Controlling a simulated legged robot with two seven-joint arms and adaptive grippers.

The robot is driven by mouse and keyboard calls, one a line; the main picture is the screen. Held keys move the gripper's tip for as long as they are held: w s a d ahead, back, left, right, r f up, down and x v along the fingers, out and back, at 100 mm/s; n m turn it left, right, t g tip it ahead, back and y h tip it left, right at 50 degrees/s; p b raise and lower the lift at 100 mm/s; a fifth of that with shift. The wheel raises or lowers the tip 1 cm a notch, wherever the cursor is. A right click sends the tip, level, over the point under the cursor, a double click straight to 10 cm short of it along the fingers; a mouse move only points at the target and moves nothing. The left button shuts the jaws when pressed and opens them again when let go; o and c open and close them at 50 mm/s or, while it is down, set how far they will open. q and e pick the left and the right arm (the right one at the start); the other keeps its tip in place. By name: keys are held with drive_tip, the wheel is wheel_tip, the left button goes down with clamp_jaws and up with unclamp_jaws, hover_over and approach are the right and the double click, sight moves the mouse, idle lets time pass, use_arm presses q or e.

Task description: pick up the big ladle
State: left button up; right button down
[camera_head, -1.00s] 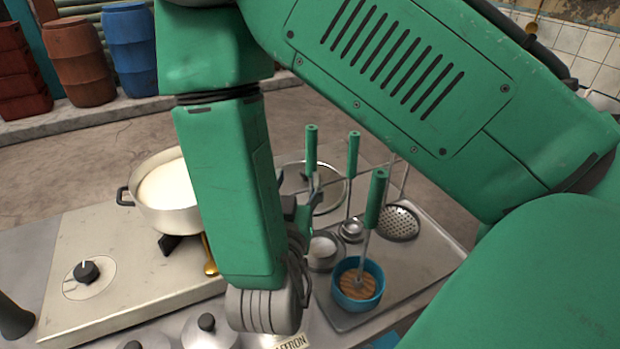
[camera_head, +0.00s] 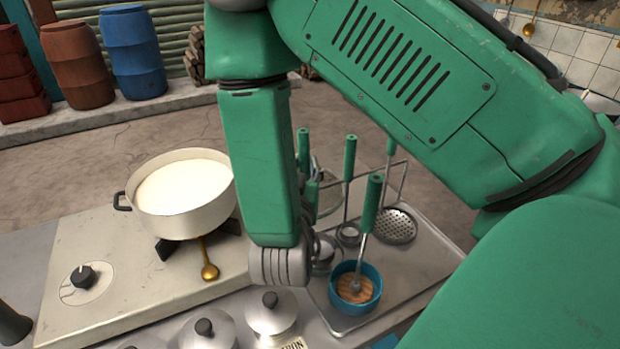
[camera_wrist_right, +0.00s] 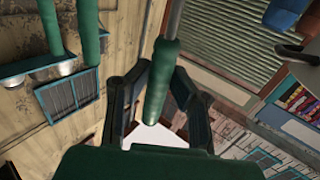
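Several green-handled utensils stand in a rack on the metal tray (camera_head: 425,262). A large round ladle bowl (camera_head: 325,252), probably the big ladle's, shows partly behind my right wrist; a smaller ladle bowl (camera_head: 348,234) is to its right. My right gripper (camera_wrist_right: 158,78) is open in the wrist view, with a green handle (camera_wrist_right: 160,82) between its fingers. Whether the fingers touch it, and which utensil it belongs to, I cannot tell. In the head view my wrist hides most of the gripper near the left handles (camera_head: 303,150). My left gripper is not in view.
A pot of milk (camera_head: 180,200) sits on the stove (camera_head: 125,275) at the left, with a golden spoon (camera_head: 209,270) beside it. A blue bowl (camera_head: 370,303) holding another green-handled tool and a skimmer (camera_head: 397,226) lie right of my wrist. Lidded pots (camera_head: 270,312) stand in front.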

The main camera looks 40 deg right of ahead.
drive_tip(key=shift+d+f, duration=0.2)
drive_tip(key=shift+d, duration=0.45)
drive_tip(key=shift+r, duration=0.35)
wheel_tip(320, 180, up, 16)
drive_tip(key=p, duration=0.2)
drive_tip(key=shift+a+r+p, duration=0.1)
drive_tip(key=shift+p, duration=0.25)
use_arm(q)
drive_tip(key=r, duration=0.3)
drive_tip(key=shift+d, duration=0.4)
use_arm(e)
drive_tip(key=shift+a+r, duration=0.2)
drive_tip(key=shift+r, duration=0.45)
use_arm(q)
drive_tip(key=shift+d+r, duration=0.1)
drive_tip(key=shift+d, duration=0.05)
use_arm(e)
drive_tip(key=shift+d, duration=0.2)
